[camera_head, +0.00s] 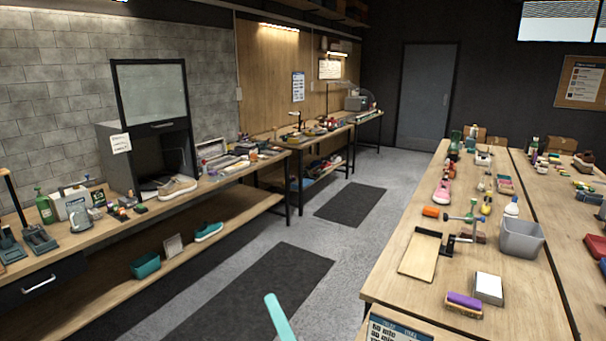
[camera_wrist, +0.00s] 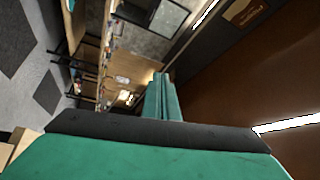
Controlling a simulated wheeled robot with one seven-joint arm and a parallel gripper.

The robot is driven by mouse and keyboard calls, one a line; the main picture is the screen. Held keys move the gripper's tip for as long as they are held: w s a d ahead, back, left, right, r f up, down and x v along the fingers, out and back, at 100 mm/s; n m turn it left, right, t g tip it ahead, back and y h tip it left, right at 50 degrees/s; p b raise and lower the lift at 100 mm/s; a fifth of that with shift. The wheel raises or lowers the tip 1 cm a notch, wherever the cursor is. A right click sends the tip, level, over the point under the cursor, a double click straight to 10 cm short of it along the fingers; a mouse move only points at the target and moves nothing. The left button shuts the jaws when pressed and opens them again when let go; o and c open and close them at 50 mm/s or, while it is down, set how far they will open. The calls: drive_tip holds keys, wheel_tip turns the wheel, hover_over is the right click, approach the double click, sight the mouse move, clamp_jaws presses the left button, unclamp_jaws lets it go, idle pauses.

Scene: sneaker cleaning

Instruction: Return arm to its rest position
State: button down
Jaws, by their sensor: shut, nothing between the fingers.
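My gripper (camera_wrist: 161,82) shows in the wrist view as two teal fingers lying against each other, shut and empty. It points out over the room in free air and touches nothing. The wrist view is turned on its side, with the wall workbench at its left. In the head view only a teal part of my arm shows at the bottom edge, over the dark floor mat. The rest of the arm is out of the picture.
A long wall workbench (camera_head: 100,238) with a glass-fronted cabinet (camera_head: 150,92) and a beige sneaker (camera_head: 177,188) runs along the left. A wooden table (camera_head: 385,292) with brushes, bottles and a grey bin (camera_head: 520,240) stands at the right. The aisle with dark mats (camera_head: 350,205) is clear.

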drive_tip(key=s+d+f+m+h, duration=0.1)
drive_tip(key=s+f+h, duration=0.5)
drive_tip(key=f, duration=0.4)
drive_tip(key=s+d+f+m+h, duration=0.1)
drive_tip(key=s+f+h, duration=0.3)
drive_tip(key=s+f, duration=0.55)
drive_tip(key=s+d+f+n+g, duration=0.1)
drive_tip(key=s+f+n, duration=0.3)
drive_tip(key=s, duration=0.7)
drive_tip(key=s+d+f+n+g, duration=0.1)
drive_tip(key=s+d+f+n, duration=0.1)
drive_tip(key=s+f+n, duration=0.2)
drive_tip(key=s+n, duration=0.3)
drive_tip(key=s, duration=0.4)
drive_tip(key=shift+s+d+g+y, duration=0.25)
drive_tip(key=shift+d+g+y, duration=0.05)
drive_tip(key=shift+g+y, duration=0.1)
